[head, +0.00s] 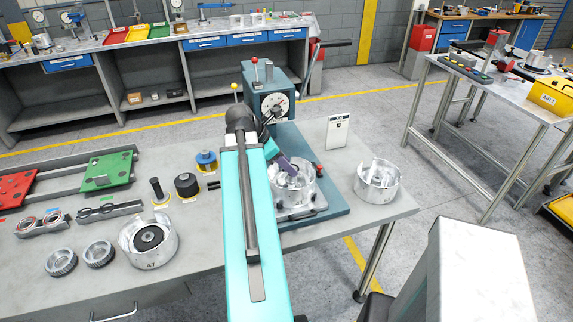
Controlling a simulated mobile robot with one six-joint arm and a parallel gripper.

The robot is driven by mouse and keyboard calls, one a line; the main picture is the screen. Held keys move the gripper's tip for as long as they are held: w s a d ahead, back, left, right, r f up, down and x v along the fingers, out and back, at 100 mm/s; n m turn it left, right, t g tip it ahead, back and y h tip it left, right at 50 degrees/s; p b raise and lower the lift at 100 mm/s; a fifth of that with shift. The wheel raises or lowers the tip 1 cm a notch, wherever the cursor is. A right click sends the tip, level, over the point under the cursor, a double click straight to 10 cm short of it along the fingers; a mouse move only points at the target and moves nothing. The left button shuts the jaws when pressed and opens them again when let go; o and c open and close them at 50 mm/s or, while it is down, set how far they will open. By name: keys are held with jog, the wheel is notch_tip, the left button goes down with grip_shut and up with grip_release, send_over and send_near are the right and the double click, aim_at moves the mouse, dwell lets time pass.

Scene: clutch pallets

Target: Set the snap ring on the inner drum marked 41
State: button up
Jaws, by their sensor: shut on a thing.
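My gripper (279,158) is at the far end of my turquoise arm, with purple fingers just above a clear-walled drum (305,194) on the press fixture. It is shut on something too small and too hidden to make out. No snap ring shows clearly; it may be between the fingers or behind them. A silvery drum with a dark hub (166,250) stands at the front left of the bench. Its front mark looks like 41 or 47 and is hard to read. Another open drum (377,190) stands right of the press; no mark is legible on it.
The blue-grey press (268,85) rises behind my gripper, its lever reaching right. A card (337,131) stands beside it. Two dark-edged rings (61,262), a ring rack (42,231), dark cylinders (187,184) and red and green plates (108,171) occupy the bench's left side.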

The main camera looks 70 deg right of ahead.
jog(key=shift+p, duration=0.3)
dwell(0.4)
jog(key=o, duration=1.2)
jog(key=shift+r, duration=0.1)
jog(key=shift+r+p, duration=2.5)
jog(key=shift+r, duration=1.9)
